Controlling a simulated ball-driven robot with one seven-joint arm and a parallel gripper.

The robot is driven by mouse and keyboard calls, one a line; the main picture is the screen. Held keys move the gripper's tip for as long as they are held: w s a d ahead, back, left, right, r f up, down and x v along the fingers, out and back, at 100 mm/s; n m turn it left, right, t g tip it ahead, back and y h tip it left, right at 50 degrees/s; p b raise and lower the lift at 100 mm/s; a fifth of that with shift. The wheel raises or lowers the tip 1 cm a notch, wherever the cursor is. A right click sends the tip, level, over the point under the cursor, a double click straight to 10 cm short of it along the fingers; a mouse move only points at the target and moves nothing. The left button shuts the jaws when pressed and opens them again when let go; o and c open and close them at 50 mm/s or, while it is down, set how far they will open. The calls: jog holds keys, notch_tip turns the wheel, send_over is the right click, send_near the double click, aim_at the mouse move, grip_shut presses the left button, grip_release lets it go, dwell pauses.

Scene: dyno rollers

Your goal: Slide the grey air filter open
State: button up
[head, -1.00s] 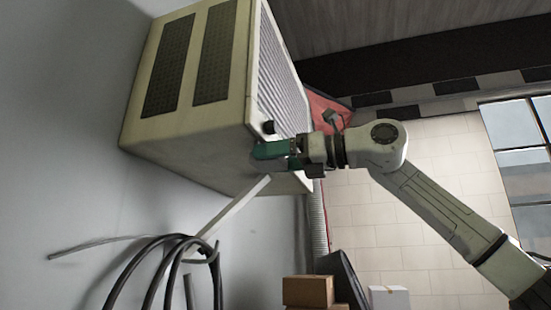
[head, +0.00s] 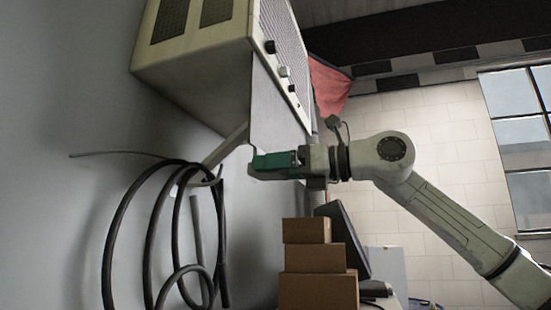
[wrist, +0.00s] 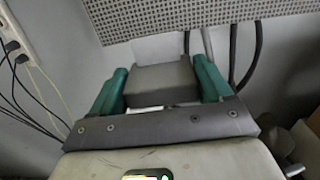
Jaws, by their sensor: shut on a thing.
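The grey air filter (head: 276,118) is a flat panel hanging out below the pale wall unit (head: 195,65) in the head view. Its upper part is hidden inside the unit. My gripper (head: 258,166) has green fingers and is at the filter's lower end. In the wrist view, the green fingers of my gripper (wrist: 160,70) stand on both sides of a grey block-like end of the filter (wrist: 160,84) and are shut on it. The unit's perforated front (wrist: 205,28) is beyond the fingers.
Black coiled hoses (head: 165,225) hang on the wall below left of the unit, near a slanted bar (head: 225,148). Stacked cardboard boxes (head: 318,262) stand below my gripper. Black cables (wrist: 22,75) hang at the left of the wrist view.

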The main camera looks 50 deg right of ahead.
jog(key=shift+f+b, duration=0.5)
jog(key=shift+f, duration=0.9)
jog(key=o, duration=1.4)
jog(key=shift+s, duration=0.1)
jog(key=b+v, duration=0.1)
jog(key=v, duration=0.9)
jog(key=shift+s+d, duration=0.2)
jog(key=shift+s, duration=0.1)
jog(key=shift+r, duration=0.15)
